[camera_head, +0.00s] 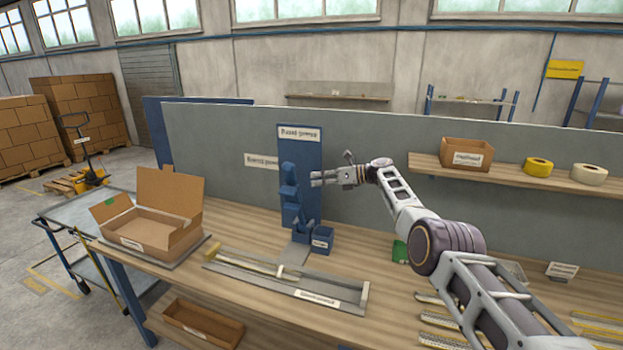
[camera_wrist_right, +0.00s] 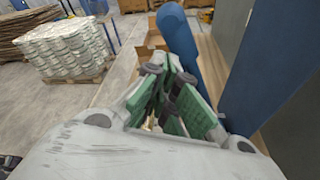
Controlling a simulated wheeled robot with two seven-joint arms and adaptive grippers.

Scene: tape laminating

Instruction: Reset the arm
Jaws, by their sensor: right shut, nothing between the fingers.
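My right arm reaches in from the lower right in the head view. Its gripper (camera_head: 318,179) is raised above the table, pointing left, close in front of the blue press-like station (camera_head: 300,150). In the right wrist view the gripper (camera_wrist_right: 165,85) has its green-padded fingers close together, with nothing seen between them. A blue part of the station (camera_wrist_right: 182,40) stands just beyond the fingers there. I cannot tell whether the gripper touches it. My left gripper is in neither view.
On the wooden table (camera_head: 215,285) are an open cardboard box (camera_head: 150,240) at left, a long grey tray (camera_head: 270,281) in the middle and yellowish strips (camera_head: 440,318) at right. A shelf (camera_head: 510,181) behind holds a bin (camera_head: 466,154) and two tape rolls (camera_head: 538,167). A grey panel backs the table.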

